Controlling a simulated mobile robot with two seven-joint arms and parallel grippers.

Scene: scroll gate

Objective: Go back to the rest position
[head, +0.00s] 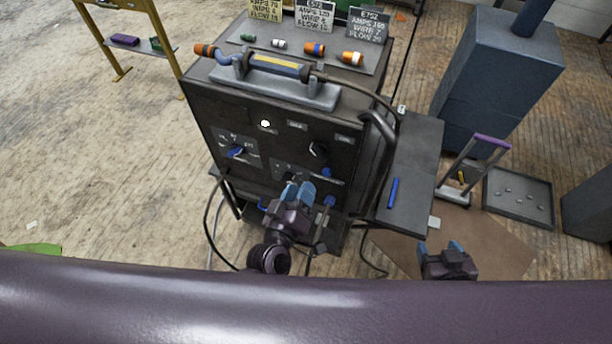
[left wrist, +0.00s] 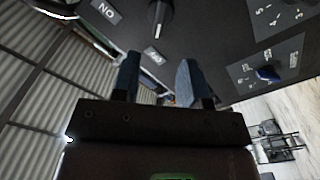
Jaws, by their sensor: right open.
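My left gripper (head: 300,190) is in front of the lower front panel of a dark welding machine (head: 230,110). In the left wrist view its two blue fingers (left wrist: 158,82) stand apart with a gap between them, and no held thing is clear there. A black knob (left wrist: 160,14) and small labels show on the panel beyond the fingertips. My right gripper (head: 452,246) is low at the right, above a brown mat (head: 400,250), with its blue fingertips apart from any object. Its fingers are small in the head view.
A side shelf (head: 415,170) with a blue stick (head: 393,192) juts from the machine's right. Cables hang around the machine's base. A grey tray (head: 518,197) and a blue-grey cabinet (head: 500,70) stand at the right. A yellow stand (head: 165,45) is at the back left. The floor at left is mostly clear.

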